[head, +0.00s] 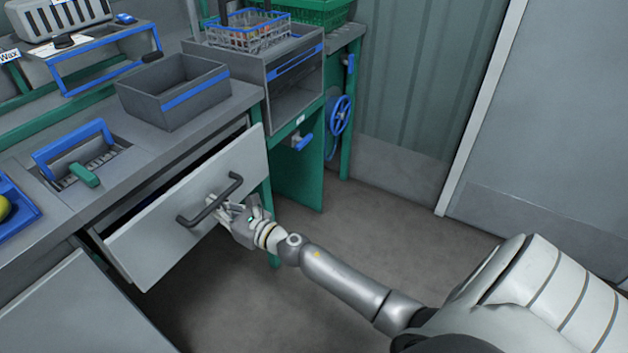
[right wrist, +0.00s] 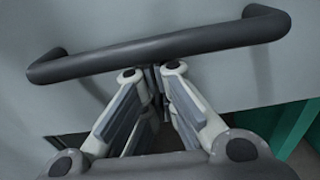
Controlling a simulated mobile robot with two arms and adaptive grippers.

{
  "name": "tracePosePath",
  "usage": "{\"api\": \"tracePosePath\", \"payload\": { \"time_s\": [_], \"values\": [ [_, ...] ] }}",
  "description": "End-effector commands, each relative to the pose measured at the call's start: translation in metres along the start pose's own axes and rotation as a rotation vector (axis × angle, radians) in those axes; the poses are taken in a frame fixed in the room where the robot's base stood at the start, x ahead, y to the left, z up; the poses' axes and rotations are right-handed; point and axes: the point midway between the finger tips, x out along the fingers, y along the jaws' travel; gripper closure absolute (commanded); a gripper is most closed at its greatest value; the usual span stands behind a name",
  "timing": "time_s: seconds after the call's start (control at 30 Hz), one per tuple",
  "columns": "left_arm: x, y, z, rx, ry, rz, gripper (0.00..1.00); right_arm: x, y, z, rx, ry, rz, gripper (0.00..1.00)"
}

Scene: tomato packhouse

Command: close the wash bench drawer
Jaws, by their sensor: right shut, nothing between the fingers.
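The wash bench drawer (head: 165,225) is pulled out from the bench (head: 140,150), with a dark gap showing behind its grey front. Its dark bar handle (head: 209,203) runs across the front, and it also shows in the right wrist view (right wrist: 160,47). My right gripper (head: 220,207) is at the drawer front by the handle. In the right wrist view its fingertips (right wrist: 152,72) are together just below the bar, with nothing between them. I cannot tell whether they touch the drawer front. My left gripper is not in view.
A grey bin (head: 172,95) and a blue-handled rack (head: 75,150) are on the bench top. A wire basket (head: 248,35) stands on the grey unit beyond. A blue handwheel (head: 340,115) is on the green frame. Floor right of the drawer is clear.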

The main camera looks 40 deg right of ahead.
Motion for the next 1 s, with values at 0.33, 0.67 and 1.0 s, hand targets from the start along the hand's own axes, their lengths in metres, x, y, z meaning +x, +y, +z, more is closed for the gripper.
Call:
{"api": "tracePosePath", "payload": {
  "time_s": [0.33, 0.67, 1.0],
  "values": [
    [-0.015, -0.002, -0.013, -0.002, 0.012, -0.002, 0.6, 0.036, 0.001, -0.001, 0.001, 0.0, 0.0, 1.0],
    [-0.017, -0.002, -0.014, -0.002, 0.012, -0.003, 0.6, 0.041, 0.0, 0.002, 0.001, -0.003, -0.001, 1.0],
    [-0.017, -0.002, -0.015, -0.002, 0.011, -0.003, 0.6, 0.04, -0.004, 0.003, 0.0, -0.006, -0.001, 1.0]
  ]
}}
